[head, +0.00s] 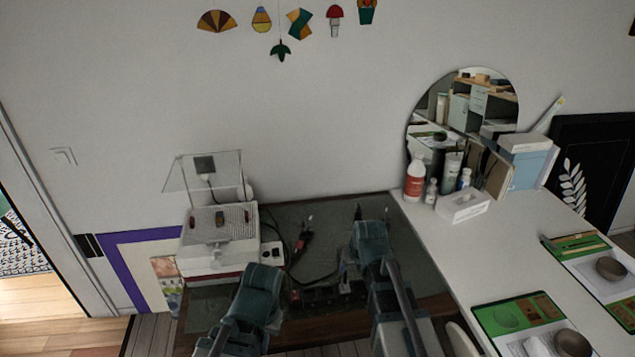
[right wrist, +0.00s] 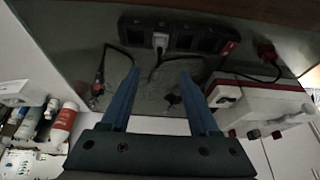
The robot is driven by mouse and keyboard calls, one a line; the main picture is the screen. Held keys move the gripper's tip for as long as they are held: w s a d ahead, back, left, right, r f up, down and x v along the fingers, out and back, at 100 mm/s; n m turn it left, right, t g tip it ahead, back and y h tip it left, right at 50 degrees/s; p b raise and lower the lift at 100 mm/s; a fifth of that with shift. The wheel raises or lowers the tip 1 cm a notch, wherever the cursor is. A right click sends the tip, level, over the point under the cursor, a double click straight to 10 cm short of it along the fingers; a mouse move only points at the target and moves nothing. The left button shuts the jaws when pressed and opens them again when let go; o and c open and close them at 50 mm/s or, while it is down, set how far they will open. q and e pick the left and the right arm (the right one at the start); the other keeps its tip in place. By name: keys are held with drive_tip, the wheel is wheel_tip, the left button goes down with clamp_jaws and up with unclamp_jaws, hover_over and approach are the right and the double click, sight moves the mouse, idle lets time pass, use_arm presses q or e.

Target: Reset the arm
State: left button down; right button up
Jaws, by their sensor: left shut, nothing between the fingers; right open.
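My left gripper (head: 272,255) is at the lower middle of the head view, in front of the white machine, shut with nothing visible in it. My right gripper (head: 370,212) is to its right, over the dark tabletop. In the right wrist view its two blue fingers (right wrist: 160,74) stand apart with nothing between them. Both arms reach in from the bottom of the head view.
A white machine with a clear raised lid (head: 218,235) stands on the dark table (head: 335,212). A power strip (right wrist: 180,36) and cables with red plugs lie there. At right, a white desk (head: 500,250) bears bottles, a tissue box (head: 463,206) and trays.

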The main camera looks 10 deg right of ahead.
drive_tip(key=s+a+n+g, duration=0.1)
drive_tip(key=s+a+g, duration=0.1)
drive_tip(key=s+a, duration=0.4)
drive_tip(key=s+a+f+n+g+h, duration=0.1)
drive_tip(key=s+a+n+g, duration=0.1)
drive_tip(key=s+a, duration=0.5)
drive_tip(key=s, duration=0.5)
drive_tip(key=shift+s+a+f+g+h, duration=0.15)
drive_tip(key=shift+a+f+g+h, duration=0.15)
drive_tip(key=shift+g, duration=0.1)
